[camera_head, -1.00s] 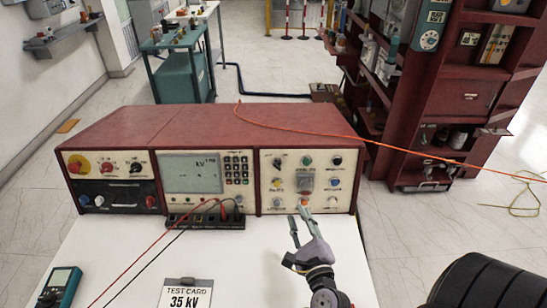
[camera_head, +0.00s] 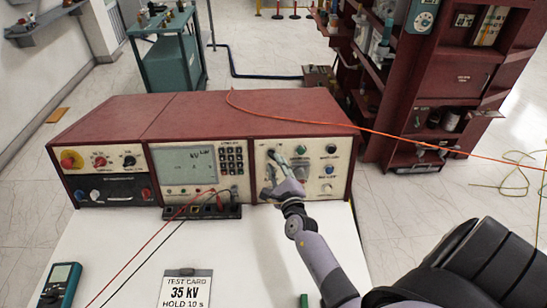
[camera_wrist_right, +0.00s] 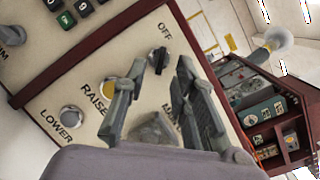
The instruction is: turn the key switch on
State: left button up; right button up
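The key switch (camera_wrist_right: 157,60) shows in the right wrist view as a dark knob on the cream panel, beside the word OFF. In the head view it is a small dark spot (camera_head: 271,153) at the panel's upper left, partly hidden by my fingers. My right gripper (camera_head: 274,168) is at the panel front. In the right wrist view its two fingers (camera_wrist_right: 160,82) are apart, with the switch seen between and just beyond the tips. I cannot tell whether they touch it. My left gripper is not in view.
The red console (camera_head: 215,112) stands on a white table (camera_head: 240,260). RAISE (camera_wrist_right: 107,90) and LOWER (camera_wrist_right: 70,116) buttons sit close to my fingers. An orange cable (camera_head: 300,130) crosses the console top. A test card (camera_head: 186,290) and a teal meter (camera_head: 62,280) lie in front.

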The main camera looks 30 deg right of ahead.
aim_at(273, 159)
jog(key=shift+x, duration=1.25)
jog(key=shift+w, duration=0.3)
jog(key=shift+d, duration=0.1)
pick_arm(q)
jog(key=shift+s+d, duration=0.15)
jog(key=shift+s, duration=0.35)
pick_arm(e)
grip_shut()
